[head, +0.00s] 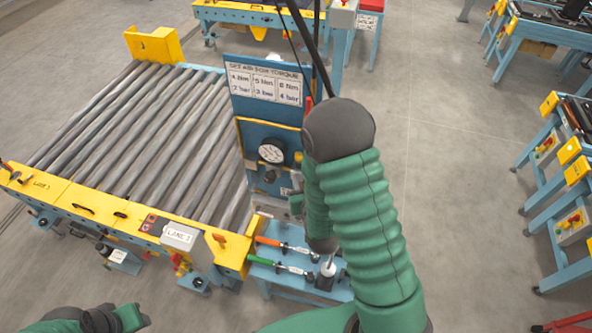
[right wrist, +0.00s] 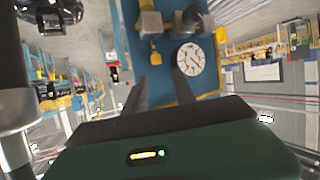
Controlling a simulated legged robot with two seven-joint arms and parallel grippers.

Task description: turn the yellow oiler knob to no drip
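The blue upright panel (head: 242,108) carries a white round gauge (head: 271,150), which also shows in the right wrist view (right wrist: 190,57). In that view a small yellow part (right wrist: 155,52), seemingly the oiler knob, hangs below a grey block (right wrist: 151,24) on the panel. My right gripper (right wrist: 161,84) points at the panel with its two fingers apart and nothing visible between them. The yellow part lies beyond the fingertips, and I see no contact. In the head view my right arm hides the knob and most of that gripper. My left gripper (head: 100,319) is low at the left, partly cut off.
A roller conveyor (head: 130,130) with a yellow front rail stands left of the panel. Orange-handled (head: 268,241) and green-handled (head: 262,260) tools lie on a blue shelf below the panel. A sign (head: 265,82) tops the panel.

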